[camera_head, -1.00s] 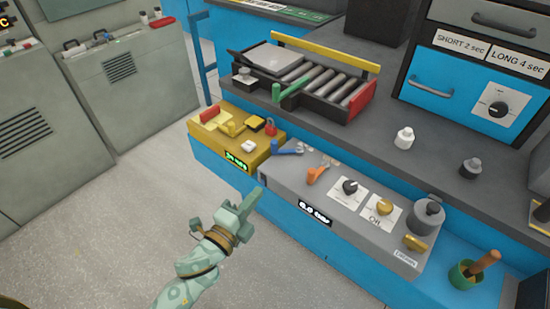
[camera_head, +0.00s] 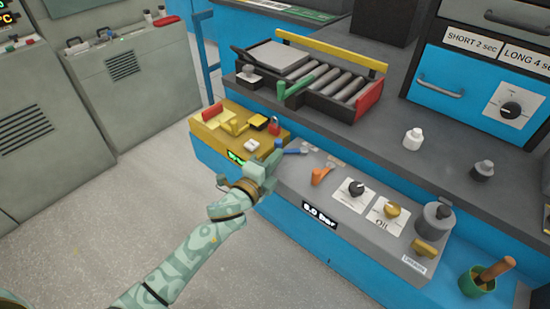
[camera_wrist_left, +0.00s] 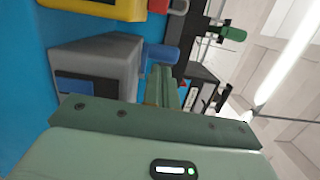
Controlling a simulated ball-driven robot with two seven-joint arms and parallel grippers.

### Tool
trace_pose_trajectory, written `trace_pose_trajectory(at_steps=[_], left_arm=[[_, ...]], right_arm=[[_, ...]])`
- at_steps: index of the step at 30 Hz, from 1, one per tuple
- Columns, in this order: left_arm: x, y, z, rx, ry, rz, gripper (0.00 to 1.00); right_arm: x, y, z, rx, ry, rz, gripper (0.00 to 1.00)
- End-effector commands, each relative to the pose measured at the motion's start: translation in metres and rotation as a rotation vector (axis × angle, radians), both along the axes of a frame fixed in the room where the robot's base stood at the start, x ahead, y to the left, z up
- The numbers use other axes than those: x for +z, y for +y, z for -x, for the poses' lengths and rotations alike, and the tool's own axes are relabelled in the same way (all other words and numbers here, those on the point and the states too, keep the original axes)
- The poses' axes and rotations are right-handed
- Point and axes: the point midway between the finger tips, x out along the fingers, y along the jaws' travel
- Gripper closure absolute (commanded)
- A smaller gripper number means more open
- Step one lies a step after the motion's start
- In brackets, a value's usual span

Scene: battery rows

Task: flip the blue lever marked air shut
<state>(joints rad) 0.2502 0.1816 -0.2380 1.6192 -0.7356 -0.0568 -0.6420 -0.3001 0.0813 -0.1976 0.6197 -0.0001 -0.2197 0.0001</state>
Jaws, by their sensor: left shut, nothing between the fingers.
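The blue lever (camera_head: 293,151) sits at the back left of the grey control box (camera_head: 405,262), with its arm lying toward the right. In the left wrist view the blue lever (camera_wrist_left: 162,57) shows just beyond my fingertips. My left gripper (camera_head: 275,156) is shut and empty, close beside the lever at the box's left end. In the wrist view its closed fingers (camera_wrist_left: 163,77) overlap the lever's near side; I cannot tell whether they touch. The gripper hides part of the box's left end. My right gripper is not in view.
An orange lever (camera_head: 319,176), a black knob (camera_head: 356,187) and a yellow knob (camera_head: 392,210) stand on the same box. A yellow box (camera_head: 212,134) with a red padlock (camera_head: 273,125) adjoins it on the left. A roller tray (camera_head: 340,87) stands behind. Open floor lies at left.

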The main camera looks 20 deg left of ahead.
Motion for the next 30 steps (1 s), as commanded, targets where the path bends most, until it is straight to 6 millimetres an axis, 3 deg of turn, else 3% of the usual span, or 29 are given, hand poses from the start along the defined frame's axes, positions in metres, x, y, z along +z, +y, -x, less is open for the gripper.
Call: trace_pose_trajectory(at_steps=[13,22,30], left_arm=[[0.002,0.003,-0.004,-0.020,-0.003,-0.004,1.00],[0.000,0.025,-0.028,-0.134,0.000,0.000,1.00],[0.000,0.026,-0.030,-0.134,-0.001,0.000,1.00]], right_arm=[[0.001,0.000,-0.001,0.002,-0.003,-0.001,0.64],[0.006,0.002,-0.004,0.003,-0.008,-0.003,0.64],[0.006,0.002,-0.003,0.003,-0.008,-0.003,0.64]])
